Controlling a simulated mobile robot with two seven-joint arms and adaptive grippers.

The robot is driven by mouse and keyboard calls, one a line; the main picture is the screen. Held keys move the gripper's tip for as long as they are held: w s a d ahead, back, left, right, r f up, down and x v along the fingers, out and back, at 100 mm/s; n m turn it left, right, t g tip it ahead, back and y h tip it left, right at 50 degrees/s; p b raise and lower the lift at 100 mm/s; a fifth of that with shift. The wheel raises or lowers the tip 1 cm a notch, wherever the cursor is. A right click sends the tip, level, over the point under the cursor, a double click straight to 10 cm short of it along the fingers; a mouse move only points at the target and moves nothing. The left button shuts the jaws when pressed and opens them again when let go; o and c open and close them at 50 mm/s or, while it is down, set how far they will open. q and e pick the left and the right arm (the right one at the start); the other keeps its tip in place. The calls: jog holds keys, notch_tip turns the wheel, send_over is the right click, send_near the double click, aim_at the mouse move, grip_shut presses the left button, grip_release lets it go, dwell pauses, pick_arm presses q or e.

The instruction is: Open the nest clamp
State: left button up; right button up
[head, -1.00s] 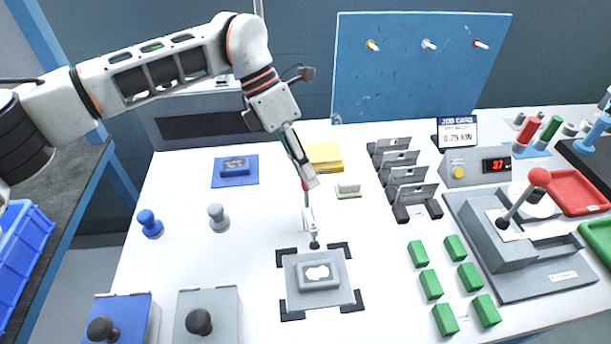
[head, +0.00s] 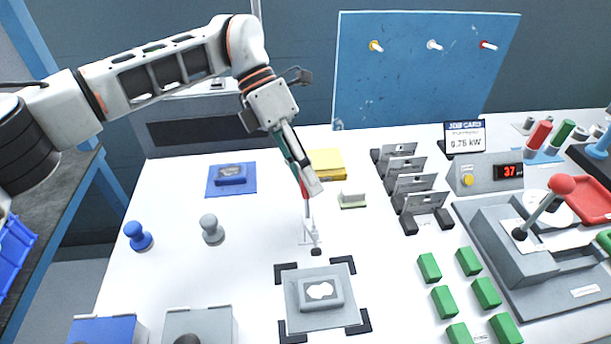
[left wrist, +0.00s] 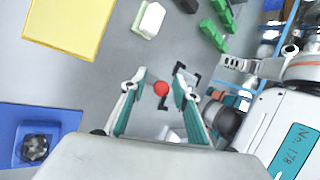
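The nest clamp (head: 310,235) is a slim white clamp with a dark tip, standing just behind the grey nest plate (head: 300,322). Its tip appears behind the plate's rear edge. Its red knob (left wrist: 162,88) shows in the left wrist view. My left gripper (head: 306,192) reaches down over the clamp's handle. In the left wrist view its two teal-lined fingers (left wrist: 158,78) are spread on either side of the knob, with gaps visible. What seems to be my right gripper (left wrist: 238,65) is at the right of that view, too unclear to read its fingers.
A yellow box (head: 326,163) and a small white-topped block (head: 352,199) stand behind the clamp. Card holders (head: 412,185), green blocks (head: 443,300) and a red-knobbed lever unit (head: 520,235) are to the right. Grey (head: 212,230) and blue (head: 137,236) pegs stand left, with free table between.

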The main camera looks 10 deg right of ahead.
pick_arm(q)
jog(key=v, duration=1.2)
